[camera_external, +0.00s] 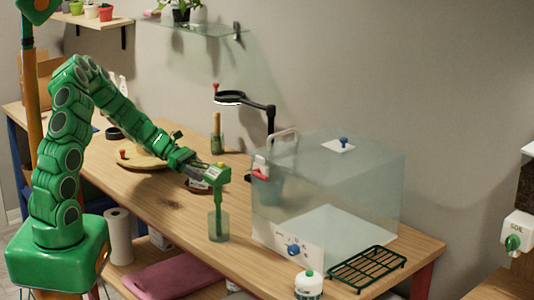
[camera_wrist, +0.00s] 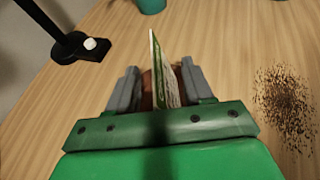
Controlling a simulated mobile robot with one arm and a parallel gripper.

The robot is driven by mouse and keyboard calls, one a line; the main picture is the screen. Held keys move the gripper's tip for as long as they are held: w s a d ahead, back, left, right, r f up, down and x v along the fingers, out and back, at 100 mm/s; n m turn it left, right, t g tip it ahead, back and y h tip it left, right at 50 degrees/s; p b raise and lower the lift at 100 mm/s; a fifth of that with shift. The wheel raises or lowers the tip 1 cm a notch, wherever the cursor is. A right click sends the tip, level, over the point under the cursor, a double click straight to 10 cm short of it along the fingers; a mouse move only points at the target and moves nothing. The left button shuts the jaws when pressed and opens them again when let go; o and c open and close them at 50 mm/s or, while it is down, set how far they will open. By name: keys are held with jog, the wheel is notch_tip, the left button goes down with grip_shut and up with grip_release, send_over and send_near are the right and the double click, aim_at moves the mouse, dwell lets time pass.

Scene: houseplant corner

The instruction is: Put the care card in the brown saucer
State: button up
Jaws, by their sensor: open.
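The care card (camera_wrist: 163,75) stands on edge, slightly tilted, between the two grey fingers of my gripper (camera_wrist: 160,85) in the wrist view. It is whitish with green edging and print. My gripper is open, with some room beside the card. Reddish brown, likely the brown saucer (camera_wrist: 147,92), shows behind the card between the fingers. In the external view my gripper (camera_external: 205,177) is low over the table, and the brown saucer (camera_external: 196,187) is just under it, partly hidden. I cannot tell whether the card's lower edge touches the saucer.
A clear cup (camera_external: 218,226) with a green-handled tool stands in front of my gripper. A glass tank (camera_external: 335,190) is to the right, and a black lamp (camera_external: 271,122) stands behind. Spilled soil (camera_wrist: 285,95) lies on the table. A round wooden board (camera_external: 140,155) is at the left.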

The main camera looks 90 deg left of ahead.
jog(key=shift+v, duration=3.85)
jog(key=shift+r, duration=0.1)
jog(key=shift+w, duration=0.1)
